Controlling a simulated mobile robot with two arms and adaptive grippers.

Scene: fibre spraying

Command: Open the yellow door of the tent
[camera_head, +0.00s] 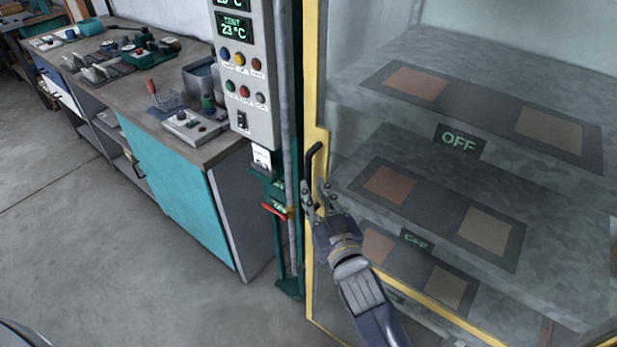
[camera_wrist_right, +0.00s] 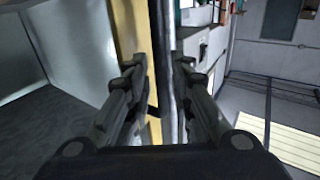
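The tent's yellow door (camera_head: 316,90) has a yellow frame and a clear pane, and looks closed in the head view. Its black handle (camera_head: 313,160) is a vertical bar on the left frame edge. My right gripper (camera_head: 318,190) is at the handle's lower part, fingers apart. In the right wrist view, my right gripper (camera_wrist_right: 160,72) shows a gap between its two fingers. The yellow frame (camera_wrist_right: 128,30) and a dark handle piece (camera_wrist_right: 153,109) show in or near that gap. Contact with the handle cannot be told. My left gripper is out of view.
A grey control box (camera_head: 243,75) with buttons and a green display stands left of the door, with a grey pipe (camera_head: 288,120) between. A workbench (camera_head: 150,85) with tools is further left. Shelves with heating panels (camera_head: 455,115) are behind the pane. Floor (camera_head: 110,260) at left is clear.

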